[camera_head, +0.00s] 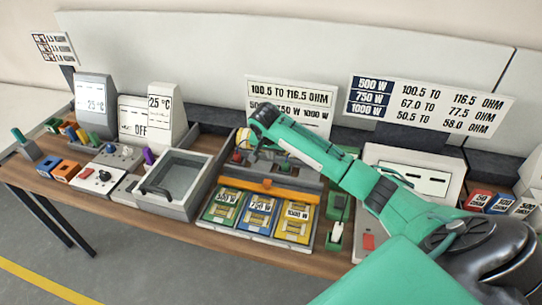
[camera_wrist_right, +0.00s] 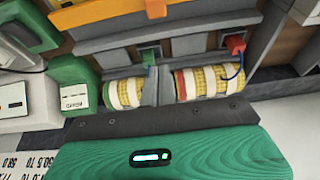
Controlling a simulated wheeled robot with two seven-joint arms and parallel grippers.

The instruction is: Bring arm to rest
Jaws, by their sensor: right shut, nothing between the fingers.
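My right arm (camera_head: 325,160) is green and comes in from the lower right of the head view. It reaches across the bench, with its wrist bent down over the tester at the middle. My right gripper (camera_head: 244,138) is small in the head view and partly hidden by the wrist; it is shut and empty. In the right wrist view, two yellow rolls with white bands (camera_wrist_right: 124,92) and (camera_wrist_right: 202,82) lie in the tester just beyond my green wrist housing (camera_wrist_right: 170,155). My left gripper is not in view.
The tester has an orange bar (camera_head: 265,188) above green, blue and yellow wattage trays (camera_head: 258,213). An open grey basin (camera_head: 180,178) stands to its left. Sign boards (camera_head: 428,105) stand behind. A white meter box (camera_head: 415,168) sits behind my forearm. Floor is clear in front.

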